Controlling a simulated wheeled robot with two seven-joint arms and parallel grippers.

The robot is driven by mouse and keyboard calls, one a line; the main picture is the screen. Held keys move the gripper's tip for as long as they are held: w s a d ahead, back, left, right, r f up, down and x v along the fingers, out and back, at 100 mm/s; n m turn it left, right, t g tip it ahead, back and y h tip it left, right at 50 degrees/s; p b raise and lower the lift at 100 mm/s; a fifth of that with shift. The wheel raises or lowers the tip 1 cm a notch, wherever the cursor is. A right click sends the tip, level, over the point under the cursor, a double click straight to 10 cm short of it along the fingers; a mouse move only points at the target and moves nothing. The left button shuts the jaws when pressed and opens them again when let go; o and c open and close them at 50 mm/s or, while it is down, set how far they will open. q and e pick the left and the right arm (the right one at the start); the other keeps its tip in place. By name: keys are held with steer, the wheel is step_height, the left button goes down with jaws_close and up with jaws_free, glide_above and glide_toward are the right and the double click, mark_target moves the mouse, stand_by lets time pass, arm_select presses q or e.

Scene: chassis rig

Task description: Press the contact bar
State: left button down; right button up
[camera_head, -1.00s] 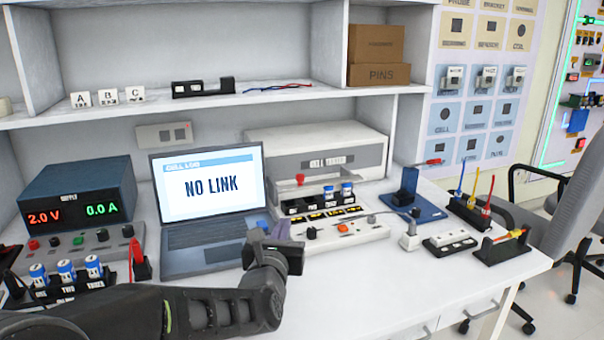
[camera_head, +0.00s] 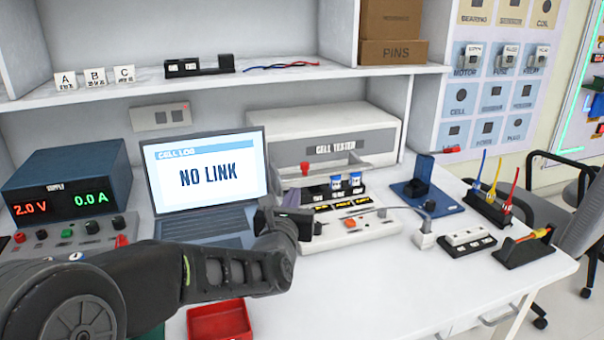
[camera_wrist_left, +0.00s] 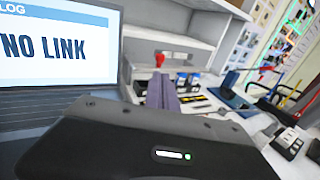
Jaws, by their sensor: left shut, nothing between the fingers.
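The white tester base (camera_head: 360,230) stands right of the laptop, with two blue-and-white cells (camera_head: 355,181) in its black holder. A thin grey bar (camera_head: 345,166) with a red knob (camera_head: 305,168) sits over the holder; it looks like the contact bar. The red knob also shows in the left wrist view (camera_wrist_left: 159,61). My left gripper (camera_head: 289,200) is shut and empty, in front of the holder's left end and apart from the knob. Its fingers (camera_wrist_left: 162,93) point toward the tester in the wrist view. My right gripper is out of view.
The laptop (camera_head: 205,175) reads NO LINK, close to my left gripper. A power supply (camera_head: 70,185) stands at the left. A red tray (camera_head: 220,322) lies at the front. A blue stand (camera_head: 425,190), a white socket strip (camera_head: 468,237) and lead holders stand at the right.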

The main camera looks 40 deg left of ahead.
mark_target(304, 168)
arm_select(q)
steer(key=x, duration=1.2)
steer(key=shift+w+a+f+p, duration=0.1)
steer(key=shift+p, duration=0.25)
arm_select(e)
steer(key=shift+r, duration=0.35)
